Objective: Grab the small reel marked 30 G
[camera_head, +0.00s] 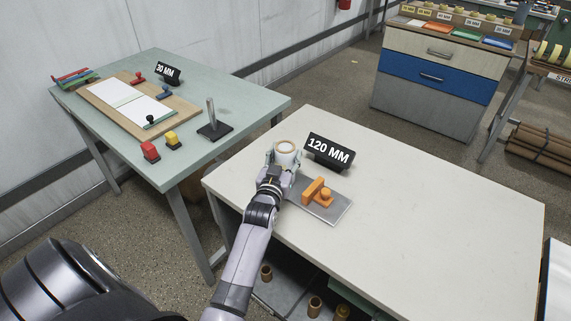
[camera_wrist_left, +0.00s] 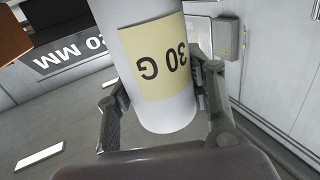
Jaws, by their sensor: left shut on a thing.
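The small white reel (camera_head: 286,150) with a tan core is above the left part of the near pale table (camera_head: 430,215) in the head view. In the left wrist view the reel (camera_wrist_left: 160,112) has a cream label (camera_wrist_left: 157,58) reading "30 G", seen upside down. My left gripper (camera_head: 282,160) is shut on the reel, with one finger on each side of it; its fingers also show in the left wrist view (camera_wrist_left: 163,105). Whether the reel touches the table is hard to tell. My right gripper is not seen.
A black "120 MM" sign (camera_head: 329,151) stands right of the reel. A grey plate (camera_head: 338,208) with an orange tool (camera_head: 317,191) lies just right of my arm. A green table (camera_head: 215,165) is at left. The near table's right side is clear.

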